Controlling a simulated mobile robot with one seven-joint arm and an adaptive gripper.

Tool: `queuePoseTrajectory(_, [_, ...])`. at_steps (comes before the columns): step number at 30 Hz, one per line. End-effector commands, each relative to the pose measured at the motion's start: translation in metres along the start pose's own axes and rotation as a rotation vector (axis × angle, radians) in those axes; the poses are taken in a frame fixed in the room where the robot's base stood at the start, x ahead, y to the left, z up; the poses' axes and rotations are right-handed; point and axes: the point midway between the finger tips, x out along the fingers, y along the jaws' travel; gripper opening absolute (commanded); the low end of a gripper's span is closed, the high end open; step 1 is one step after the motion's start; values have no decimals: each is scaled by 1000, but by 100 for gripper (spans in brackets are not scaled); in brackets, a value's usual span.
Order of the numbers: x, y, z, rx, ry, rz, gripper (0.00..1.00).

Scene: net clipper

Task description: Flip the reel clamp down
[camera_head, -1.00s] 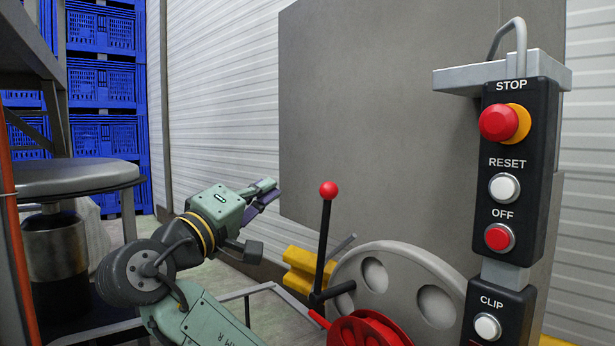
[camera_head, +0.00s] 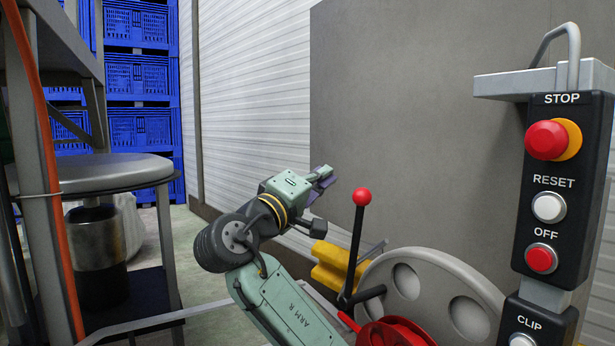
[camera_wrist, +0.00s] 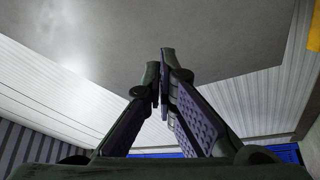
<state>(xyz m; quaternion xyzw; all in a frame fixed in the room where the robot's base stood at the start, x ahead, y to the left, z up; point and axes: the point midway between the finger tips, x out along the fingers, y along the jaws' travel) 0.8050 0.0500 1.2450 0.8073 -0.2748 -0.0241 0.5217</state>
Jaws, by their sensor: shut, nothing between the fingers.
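The reel clamp appears to be the black lever (camera_head: 357,244) with a red ball knob (camera_head: 362,197), standing nearly upright beside the reel in the head view. The reel has a large grey disc (camera_head: 425,275) with round holes and a red hub (camera_head: 395,333) at its front. My gripper (camera_head: 325,175) is shut and empty, up and to the left of the red knob, apart from it in the picture. In the wrist view my gripper (camera_wrist: 163,75) shows its fingertips together with nothing between them. The lever does not show in the wrist view.
A control box (camera_head: 565,190) with STOP, RESET, OFF and CLIP buttons hangs at the right. A yellow part (camera_head: 332,265) lies behind the lever. A round steel stool-like table (camera_head: 115,172) and blue crates (camera_head: 140,80) are at the left. A grey panel (camera_head: 430,110) stands behind.

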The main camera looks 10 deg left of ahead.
Motion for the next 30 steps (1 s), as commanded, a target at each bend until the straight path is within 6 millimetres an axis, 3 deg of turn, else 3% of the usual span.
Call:
queuePoseTrajectory(3, [26,3,0,-2,-4,0,0])
queuePoseTrajectory(6, [16,2,18,0,-1,0,0])
queuePoseTrajectory(12, [9,1,35,0,0,2,0])
queuePoseTrajectory(30, [8,-2,37,10,1,6,0])
